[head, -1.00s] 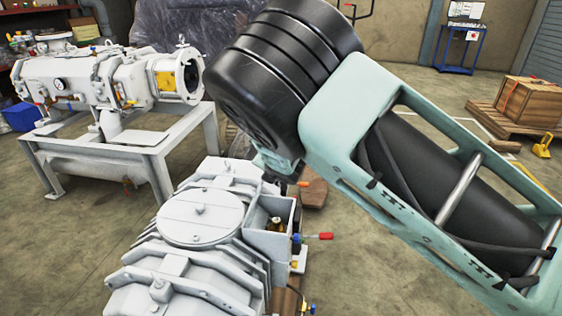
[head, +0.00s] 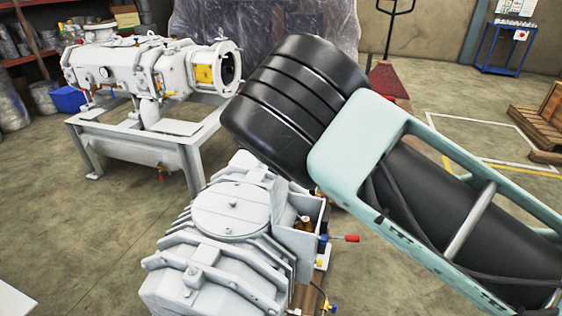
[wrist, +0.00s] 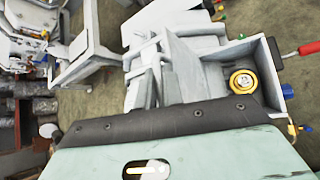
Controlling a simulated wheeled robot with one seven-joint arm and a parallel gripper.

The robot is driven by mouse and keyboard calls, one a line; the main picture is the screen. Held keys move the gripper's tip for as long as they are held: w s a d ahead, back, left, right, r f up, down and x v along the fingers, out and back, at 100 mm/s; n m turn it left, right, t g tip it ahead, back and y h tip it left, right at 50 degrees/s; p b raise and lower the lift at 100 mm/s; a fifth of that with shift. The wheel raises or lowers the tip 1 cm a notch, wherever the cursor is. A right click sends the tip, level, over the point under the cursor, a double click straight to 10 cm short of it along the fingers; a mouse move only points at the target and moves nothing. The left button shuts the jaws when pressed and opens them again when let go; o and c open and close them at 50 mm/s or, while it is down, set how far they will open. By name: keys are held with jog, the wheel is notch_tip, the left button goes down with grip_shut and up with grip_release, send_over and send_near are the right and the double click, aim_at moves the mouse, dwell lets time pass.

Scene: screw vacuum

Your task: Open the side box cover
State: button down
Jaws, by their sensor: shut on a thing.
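The side box (head: 306,245) is a white box on the right side of the white vacuum pump (head: 215,255). Its top is open, and a brass fitting shows inside. In the wrist view the box (wrist: 283,68) lies just beyond my gripper (wrist: 150,127), with the round yellow brass fitting (wrist: 243,82) at its right end. Only the teal body and black edge of my gripper show there. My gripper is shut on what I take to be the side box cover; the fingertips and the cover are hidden. In the head view my black wrist hides the gripper.
A red-handled valve (head: 345,238) sticks out right of the box. Another white machine (head: 155,75) stands on a frame at the back left. A red pallet truck (head: 388,80) and a wooden crate on a pallet (head: 545,120) stand behind. Open floor lies between.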

jog(key=c, duration=1.5)
grip_release()
jog(key=shift+c, duration=0.2)
jog(key=p+v, duration=0.1)
jog(key=v, duration=1.6)
jog(key=shift+s+r, duration=0.15)
